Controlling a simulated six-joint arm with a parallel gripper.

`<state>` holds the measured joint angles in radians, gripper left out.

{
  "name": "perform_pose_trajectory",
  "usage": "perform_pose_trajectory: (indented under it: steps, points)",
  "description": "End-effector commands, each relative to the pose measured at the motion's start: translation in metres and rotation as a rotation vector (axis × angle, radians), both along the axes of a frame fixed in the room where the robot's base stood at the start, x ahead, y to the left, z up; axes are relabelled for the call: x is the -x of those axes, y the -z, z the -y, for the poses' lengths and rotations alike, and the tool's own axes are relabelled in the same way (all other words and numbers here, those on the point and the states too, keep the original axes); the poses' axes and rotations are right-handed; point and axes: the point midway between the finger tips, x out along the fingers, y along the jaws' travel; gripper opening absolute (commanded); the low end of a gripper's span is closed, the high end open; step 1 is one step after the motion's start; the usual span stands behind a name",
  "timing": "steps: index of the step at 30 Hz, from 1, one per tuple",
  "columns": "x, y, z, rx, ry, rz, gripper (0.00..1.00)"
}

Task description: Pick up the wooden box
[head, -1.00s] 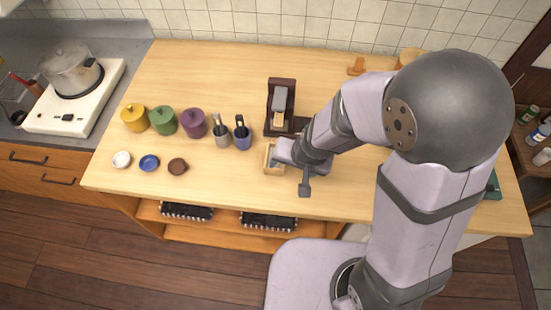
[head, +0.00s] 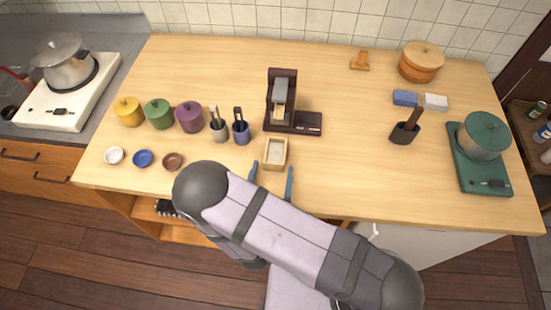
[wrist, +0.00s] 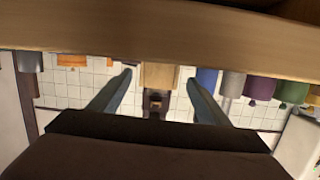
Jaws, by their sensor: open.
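The wooden box (head: 284,160) is a small, light, open-topped box with a pale inside. It stands upright on the counter near the front edge, in front of a dark wooden stand. My gripper (head: 272,170) is open at the box's near end. One finger shows left of the box and the other right of it, with gaps on both sides. In the wrist view, which is upside down, the box (wrist: 158,75) shows between the open fingers (wrist: 159,82). My arm hides the counter edge below the box.
The dark stand (head: 283,102) is just behind the box. A blue utensil cup (head: 241,133) stands to its left. Small dishes, including a brown one (head: 173,162), lie farther left. The counter right of the box is clear up to a dark holder (head: 404,134).

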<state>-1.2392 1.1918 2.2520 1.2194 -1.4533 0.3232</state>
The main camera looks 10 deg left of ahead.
Motion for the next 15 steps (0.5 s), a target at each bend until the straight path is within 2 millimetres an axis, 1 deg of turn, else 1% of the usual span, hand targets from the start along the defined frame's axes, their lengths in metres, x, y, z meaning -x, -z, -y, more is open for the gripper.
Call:
perform_pose_trajectory:
  steps: [1,9,15]
  points:
    - [0.000,0.005,0.000,0.014,-0.013,0.022,0.70]
    - [0.000,0.002,-0.002,0.034,-0.035,0.068,0.70]
    - [-0.010,0.002,-0.001,0.036,-0.033,0.066,0.70]
